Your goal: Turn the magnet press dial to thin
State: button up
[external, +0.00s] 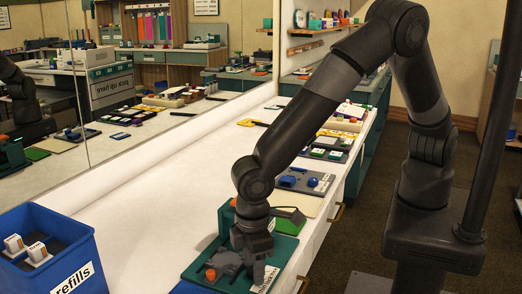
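A dark green base board (196,262) lies on the white counter in the lower middle of the external view, under the end of my arm. It seems to belong to the magnet press. A small orange knob (211,274) shows at its front left. A white label (267,279) with dark lettering stands at its right; part of the word is hidden. My gripper (243,272) points down over the board, close to the knob and label. It covers much of the press, and I cannot make out the dial or its setting. Whether the fingers touch anything is unclear.
A blue bin (83,262) labelled "refills", holding white and grey items, stands at the lower left. A dark tray (300,182) with a blue item lies farther along the counter, with other trays beyond. A mirror (190,90) lines the back. The counter's left middle (165,195) is clear.

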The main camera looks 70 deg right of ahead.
jog(key=c, duration=0.9)
jog(key=shift+c, duration=0.2)
jog(key=shift+m, duration=0.4)
jog(key=m, duration=1)
jog(key=shift+m, duration=0.4)
jog(key=o, duration=1)
